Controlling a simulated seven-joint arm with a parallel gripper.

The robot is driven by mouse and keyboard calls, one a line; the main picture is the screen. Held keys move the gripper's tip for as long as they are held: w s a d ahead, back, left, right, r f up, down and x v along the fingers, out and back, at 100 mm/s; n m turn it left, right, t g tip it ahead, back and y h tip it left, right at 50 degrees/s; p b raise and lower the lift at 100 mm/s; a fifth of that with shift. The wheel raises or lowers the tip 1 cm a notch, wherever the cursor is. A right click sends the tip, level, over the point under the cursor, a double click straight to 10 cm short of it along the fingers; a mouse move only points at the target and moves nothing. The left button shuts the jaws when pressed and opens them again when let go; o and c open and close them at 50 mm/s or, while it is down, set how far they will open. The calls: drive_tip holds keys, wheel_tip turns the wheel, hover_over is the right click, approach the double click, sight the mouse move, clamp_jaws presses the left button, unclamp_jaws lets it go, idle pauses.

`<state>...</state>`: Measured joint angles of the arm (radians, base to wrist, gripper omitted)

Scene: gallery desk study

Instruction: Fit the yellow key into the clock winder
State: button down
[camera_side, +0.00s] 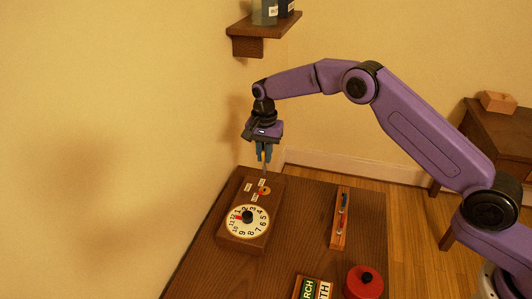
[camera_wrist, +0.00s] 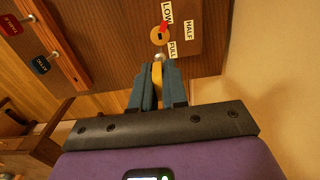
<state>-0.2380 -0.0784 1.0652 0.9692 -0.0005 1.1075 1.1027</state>
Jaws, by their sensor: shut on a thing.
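My gripper (camera_side: 264,153) has blue fingers shut on the yellow key (camera_wrist: 157,74) and points down over the desk. The key's silver tip sticks out past the fingertips. The clock winder (camera_wrist: 158,40) is a brass disc with a dark slot and a red pointer, set in a brown wooden clock case (camera_side: 236,243). Labels LOW, HALF and FULL surround it. In the side view the winder (camera_side: 264,191) is just below my gripper, behind the white dial (camera_side: 248,220). The tip appears close to the disc in the wrist view; I cannot tell whether they touch.
A wooden rack (camera_side: 336,240) with small keys lies to the right on the desk. A red round box (camera_side: 364,284) with a black knob and lettered cards (camera_side: 315,288) are at the front. A wall stands close at left. A wall shelf (camera_side: 262,28) is above. Bare desk lies between clock and rack.

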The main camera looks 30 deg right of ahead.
sight(265, 167)
drive_tip(key=shift+f, duration=0.1)
drive_tip(key=shift+f, duration=2.6)
drive_tip(key=shift+f, duration=1.7)
drive_tip(key=c, duration=0.6)
unclamp_jaws()
drive_tip(key=shift+r, duration=0.1)
drive_tip(key=shift+r, duration=3.85)
